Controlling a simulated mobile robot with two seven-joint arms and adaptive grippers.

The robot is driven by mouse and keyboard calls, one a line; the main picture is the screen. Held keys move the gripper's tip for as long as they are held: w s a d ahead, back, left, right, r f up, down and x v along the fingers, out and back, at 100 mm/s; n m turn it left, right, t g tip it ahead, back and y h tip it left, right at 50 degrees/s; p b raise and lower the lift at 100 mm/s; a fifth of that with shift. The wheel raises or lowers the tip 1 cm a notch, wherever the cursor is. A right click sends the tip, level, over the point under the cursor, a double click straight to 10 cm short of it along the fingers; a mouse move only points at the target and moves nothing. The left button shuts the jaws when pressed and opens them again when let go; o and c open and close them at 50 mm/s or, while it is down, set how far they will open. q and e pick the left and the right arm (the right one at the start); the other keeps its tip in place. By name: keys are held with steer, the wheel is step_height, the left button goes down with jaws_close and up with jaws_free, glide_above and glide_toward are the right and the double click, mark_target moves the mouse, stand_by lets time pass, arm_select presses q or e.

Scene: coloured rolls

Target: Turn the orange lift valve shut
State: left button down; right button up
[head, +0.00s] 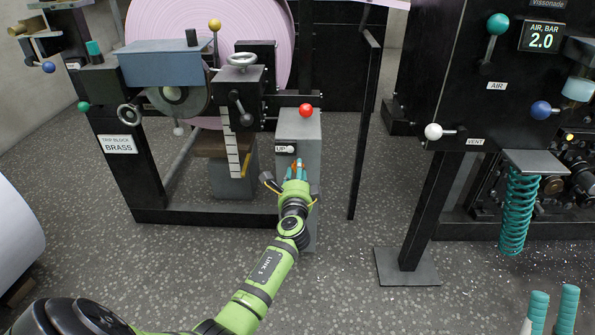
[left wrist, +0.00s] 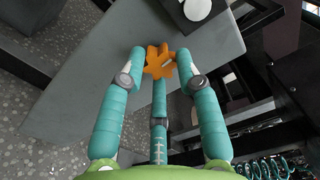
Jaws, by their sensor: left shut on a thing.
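The orange lift valve (left wrist: 159,62) is a small star-shaped knob on the face of a grey box, seen in the left wrist view. My left gripper (left wrist: 160,70) has teal fingers closed around it, one on each side and one below. In the head view my left gripper (head: 296,170) is at the front of the grey box (head: 298,130), under the UP label, and hides the valve. At the bottom right edge, teal fingers of my right gripper (head: 553,298) stand apart with nothing between them; the rest of it is cut off.
A red ball knob (head: 306,110) tops the grey box. A black post (head: 365,130) stands close to its right. The machine with the pink roll (head: 180,18) is behind and left. The AIR and VENT panel (head: 480,110) with a teal spring (head: 517,210) is at right. Speckled floor (head: 340,290) is clear in front.

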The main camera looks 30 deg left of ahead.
arm_select(q)
steer(key=shift+a+r+m, duration=0.15)
steer(key=shift+a+m, duration=0.1)
steer(key=shift+m, duration=0.15)
steer(key=c, duration=0.9)
jaws_free()
steer(key=shift+d, duration=0.1)
steer(key=v, duration=1.2)
